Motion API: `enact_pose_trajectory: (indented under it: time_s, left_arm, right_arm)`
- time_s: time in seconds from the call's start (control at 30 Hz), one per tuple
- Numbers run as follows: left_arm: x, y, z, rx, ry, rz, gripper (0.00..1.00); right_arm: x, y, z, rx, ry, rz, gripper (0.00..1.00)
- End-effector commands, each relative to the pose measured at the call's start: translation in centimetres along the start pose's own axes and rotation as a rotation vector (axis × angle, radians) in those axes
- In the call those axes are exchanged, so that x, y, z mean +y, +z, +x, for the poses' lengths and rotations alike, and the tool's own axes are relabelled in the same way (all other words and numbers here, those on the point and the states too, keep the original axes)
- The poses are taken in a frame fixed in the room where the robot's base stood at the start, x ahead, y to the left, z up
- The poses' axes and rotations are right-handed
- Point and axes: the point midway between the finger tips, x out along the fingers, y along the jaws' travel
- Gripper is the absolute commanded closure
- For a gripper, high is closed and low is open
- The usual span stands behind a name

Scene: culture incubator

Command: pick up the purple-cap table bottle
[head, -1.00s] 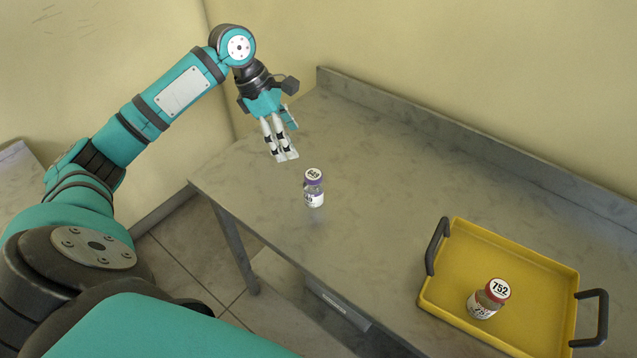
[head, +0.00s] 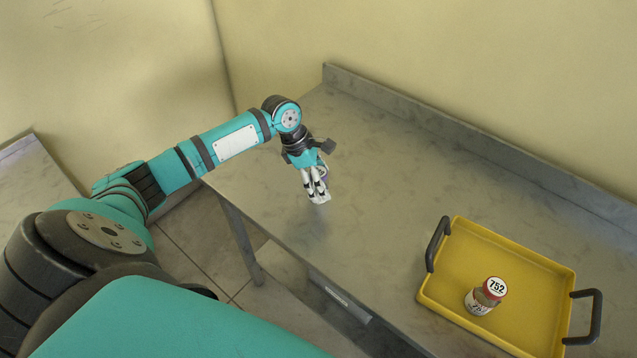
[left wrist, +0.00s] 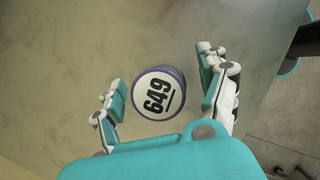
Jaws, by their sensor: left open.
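The purple-cap bottle (left wrist: 158,93) shows from above in the left wrist view, with a white top label reading 649. In the head view my left gripper (head: 317,187) is low over the table and hides nearly all of the bottle; only a bit of purple shows behind the fingers. The left gripper is open. My right gripper is not in view.
A yellow tray (head: 535,275) with dark handles sits at the right of the table (head: 400,190). A red-cap bottle (head: 486,296) labelled 752 stands in it. A raised edge and wall run along the back. The table between bottle and tray is clear.

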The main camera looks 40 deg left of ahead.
Motion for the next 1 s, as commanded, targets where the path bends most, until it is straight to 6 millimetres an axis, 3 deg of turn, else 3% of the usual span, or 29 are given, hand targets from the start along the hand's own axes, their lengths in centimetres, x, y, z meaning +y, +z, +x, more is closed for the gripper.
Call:
enact_pose_trajectory:
  time_s: [0.13, 0.4, 0.87, 1.0]
  left_arm:
    - [0.0, 0.0, 1.5, 0.0, 0.0, 0.001, 0.24]
    - [0.0, 0.0, 1.8, -0.001, 0.002, 0.001, 0.25]
    - [0.0, 0.0, 1.8, 0.0, 0.002, 0.001, 0.85]
    - [0.1, 0.0, 1.8, -0.001, 0.002, 0.001, 0.89]
  right_arm:
    - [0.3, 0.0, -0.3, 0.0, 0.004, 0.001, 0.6]
    - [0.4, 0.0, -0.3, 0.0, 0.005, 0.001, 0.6]
    - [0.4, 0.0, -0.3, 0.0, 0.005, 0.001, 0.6]
    - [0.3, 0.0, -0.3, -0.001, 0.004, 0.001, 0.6]
